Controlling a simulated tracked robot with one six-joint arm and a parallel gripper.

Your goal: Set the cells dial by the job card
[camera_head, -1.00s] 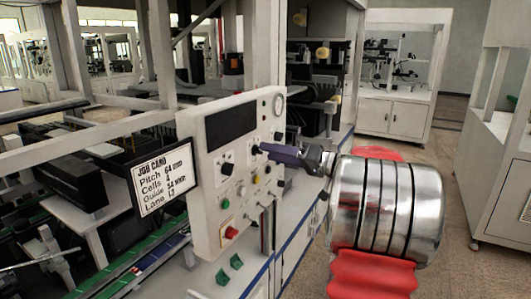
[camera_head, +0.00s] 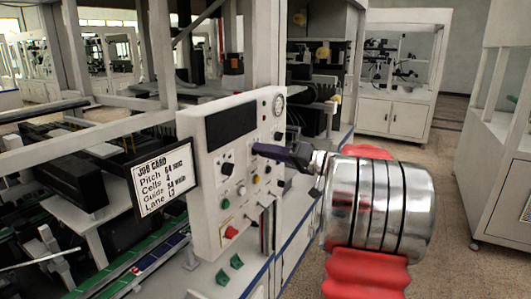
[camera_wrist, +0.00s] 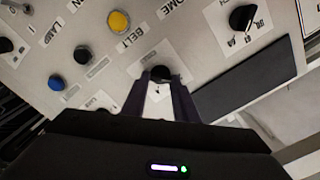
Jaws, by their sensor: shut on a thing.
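The job card (camera_head: 163,178) hangs left of the white control panel (camera_head: 205,188). It lists Pitch, Cells, Guide and Lane; Pitch seems to read 64, and the Cells value is too small to read surely. My gripper (camera_head: 256,149) reaches from the right to the panel's upper middle. In the wrist view my gripper (camera_wrist: 160,82) has both fingers around a black dial knob (camera_wrist: 160,73) on a white plate. The knob's label and pointer setting are mostly hidden by the fingers. Another black dial (camera_wrist: 243,17), with numbers beside it, is at the upper right.
A red button (camera_head: 231,232) is low on the panel.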

